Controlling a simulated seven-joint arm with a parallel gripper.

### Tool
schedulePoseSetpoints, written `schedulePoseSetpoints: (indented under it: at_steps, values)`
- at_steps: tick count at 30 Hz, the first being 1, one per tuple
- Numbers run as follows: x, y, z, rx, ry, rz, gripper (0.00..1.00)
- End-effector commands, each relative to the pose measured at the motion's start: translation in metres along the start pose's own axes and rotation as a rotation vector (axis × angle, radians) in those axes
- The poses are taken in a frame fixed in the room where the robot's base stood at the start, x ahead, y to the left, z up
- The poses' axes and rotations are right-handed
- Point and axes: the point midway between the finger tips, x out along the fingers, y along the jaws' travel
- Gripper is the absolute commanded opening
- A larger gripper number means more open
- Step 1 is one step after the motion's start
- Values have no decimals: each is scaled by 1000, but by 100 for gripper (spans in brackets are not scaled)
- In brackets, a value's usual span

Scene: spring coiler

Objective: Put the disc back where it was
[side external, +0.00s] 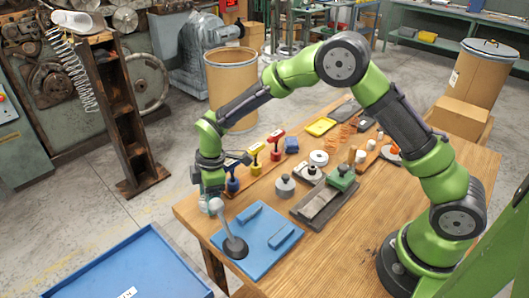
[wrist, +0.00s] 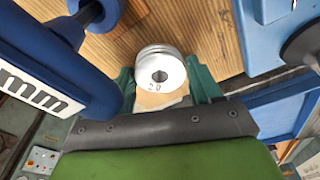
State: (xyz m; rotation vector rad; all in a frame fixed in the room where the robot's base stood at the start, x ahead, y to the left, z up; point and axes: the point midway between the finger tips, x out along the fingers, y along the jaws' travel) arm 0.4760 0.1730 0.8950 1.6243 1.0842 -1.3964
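A silver disc (wrist: 162,68) with a centre hole and the mark "2.0" shows in the wrist view. It sits between the two teal fingers of my gripper (wrist: 165,85), which appear closed on its sides. In the side view my gripper (side external: 214,196) is low over the table's left corner, beside the blue plate (side external: 262,228). A pale round shape at its tip seems to be the disc (side external: 216,205). Other grey round pieces stand on the table, one (side external: 285,187) behind the plate and one (side external: 311,173) farther back. The disc's former place cannot be told.
A grey post with a round base (side external: 235,247) stands on the blue plate, close to my gripper. Blue (side external: 232,186), yellow (side external: 256,168) and red (side external: 275,153) handled pieces line the table's left edge. A green block (side external: 342,178) sits on a dark fixture.

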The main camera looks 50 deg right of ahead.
Motion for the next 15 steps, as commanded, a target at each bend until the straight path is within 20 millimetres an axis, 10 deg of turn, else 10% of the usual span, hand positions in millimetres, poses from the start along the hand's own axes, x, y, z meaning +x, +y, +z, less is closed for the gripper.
schedulePoseSetpoints:
  at_steps: [15]
  values:
    - [-11,0,-1,0,1,2,80]
